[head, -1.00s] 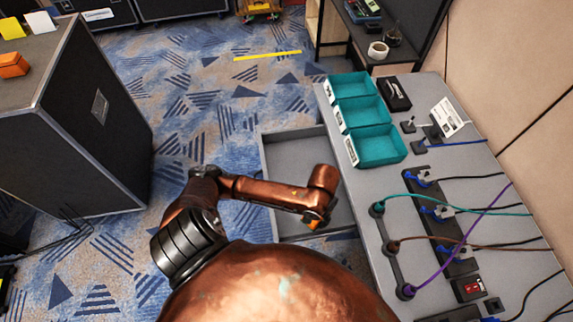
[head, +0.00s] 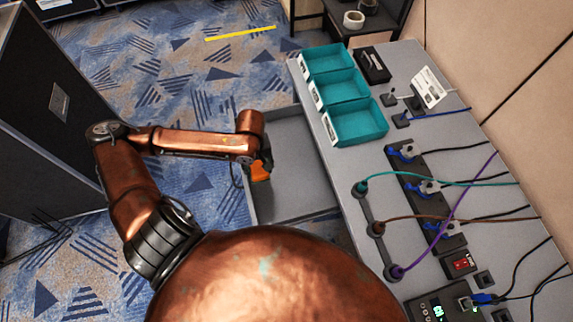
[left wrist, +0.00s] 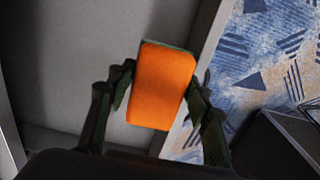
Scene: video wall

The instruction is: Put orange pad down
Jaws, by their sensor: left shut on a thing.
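My left gripper (head: 258,166) is shut on an orange pad (head: 261,173). The left wrist view shows the pad (left wrist: 161,85) upright in the picture between the two fingers of the gripper (left wrist: 155,90), with a thin green edge at its top. In the head view the pad is over the left side of the open grey drawer (head: 290,160). In the left wrist view the drawer's grey floor (left wrist: 80,50) lies behind the pad, and its rim passes behind the pad's right side. How high the pad is above the drawer is hard to tell. My right gripper is not in view.
A grey bench (head: 345,165) stands right of the drawer. It carries teal bins (head: 358,122), a black box (head: 372,65), sockets with coloured cables and a red switch (head: 460,264). A dark case (head: 50,110) stands at the left. The drawer floor looks empty.

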